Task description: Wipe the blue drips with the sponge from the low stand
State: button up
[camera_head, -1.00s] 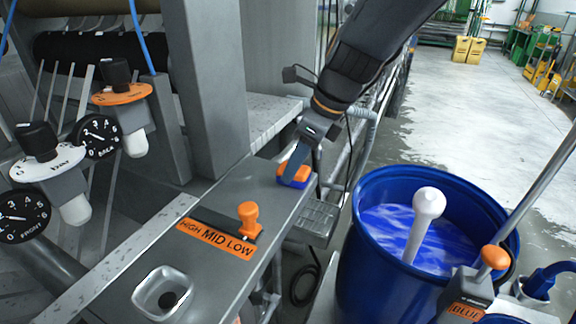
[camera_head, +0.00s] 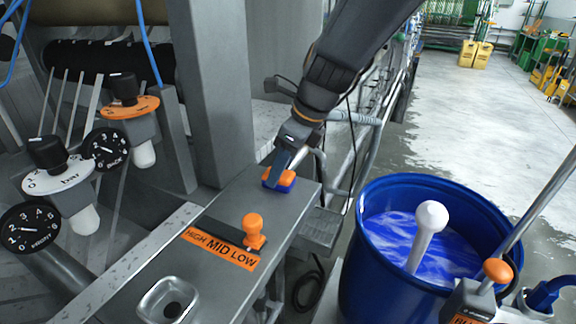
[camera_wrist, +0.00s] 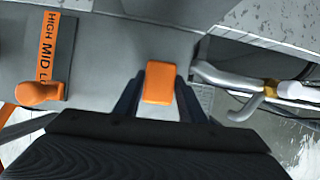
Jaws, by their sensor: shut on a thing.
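The sponge (camera_head: 283,181), orange on top and blue below, is at the far end of the grey metal ledge (camera_head: 205,275). My gripper (camera_head: 277,176) reaches down from above and is shut on it. In the wrist view the orange top of the sponge (camera_wrist: 159,83) sits between the two dark fingers of my gripper (camera_wrist: 158,92). I cannot tell whether the sponge touches the ledge. I make out no separate blue drips on the ledge, and the sponge and fingers hide the surface under them.
An orange lever (camera_head: 253,230) rises beside the HIGH MID LOW label (camera_head: 220,247). A blue barrel (camera_head: 352,262) of blue liquid with a white-knobbed rod (camera_head: 429,225) stands at right. Gauges and valves (camera_head: 62,185) are at left. Pipes (camera_wrist: 250,80) run beside the ledge.

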jog(key=shift+w+a+r+p, duration=0.15)
jog(key=shift+a+p, duration=0.1)
jog(key=shift+a, duration=0.15)
jog(key=shift+w+a+r+p, duration=0.1)
jog(key=shift+w+a+p, duration=0.1)
jog(key=shift+a, duration=0.15)
notch_tip(320, 180, up, 3)
jog(key=shift+s+d+f+p, duration=0.1)
jog(key=shift+s+f+p, duration=0.05)
jog(key=shift+p, duration=1)
notch_tip(320, 180, up, 5)
jog(key=p, duration=0.5)
jog(key=shift+p, duration=0.4)
